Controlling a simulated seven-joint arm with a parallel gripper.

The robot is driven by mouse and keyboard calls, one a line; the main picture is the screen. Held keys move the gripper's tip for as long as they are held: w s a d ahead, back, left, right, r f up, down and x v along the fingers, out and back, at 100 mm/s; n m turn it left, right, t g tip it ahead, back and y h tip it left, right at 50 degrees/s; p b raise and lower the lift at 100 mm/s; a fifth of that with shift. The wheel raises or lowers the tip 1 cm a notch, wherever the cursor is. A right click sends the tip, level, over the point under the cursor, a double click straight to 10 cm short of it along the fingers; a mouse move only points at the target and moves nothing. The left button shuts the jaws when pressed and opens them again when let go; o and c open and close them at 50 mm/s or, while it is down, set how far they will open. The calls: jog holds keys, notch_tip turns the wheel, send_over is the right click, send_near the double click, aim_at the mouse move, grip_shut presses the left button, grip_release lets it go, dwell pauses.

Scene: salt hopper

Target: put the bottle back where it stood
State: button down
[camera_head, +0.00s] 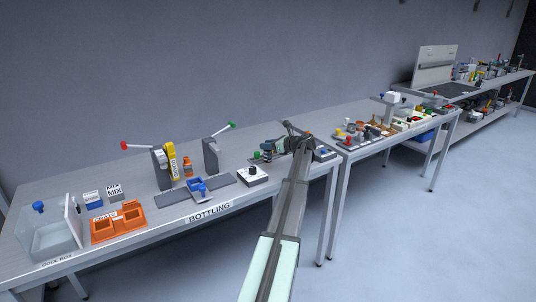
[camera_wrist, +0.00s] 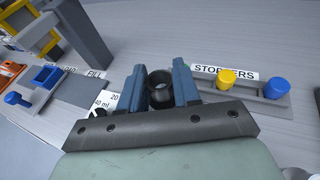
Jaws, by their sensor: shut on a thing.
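My gripper (camera_wrist: 160,84) is shut on a dark bottle (camera_wrist: 160,97), whose round open mouth shows between the two blue fingers in the wrist view. The rest of the bottle is hidden below the mouth, so I cannot tell whether its base touches the table. In the head view my gripper (camera_head: 272,147) is over the right part of the bottling table (camera_head: 120,192), and the bottle is not clear there.
The stopper rack (camera_wrist: 247,93) with yellow and blue stoppers is right of my gripper in the wrist view.

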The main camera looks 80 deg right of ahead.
aim_at(271, 151)
jog(key=shift+f, duration=1.9)
jog(key=shift+f, duration=0.1)
jog(key=c, duration=0.8)
grip_release()
jog(key=v, duration=1.2)
jog(key=shift+d, duration=0.1)
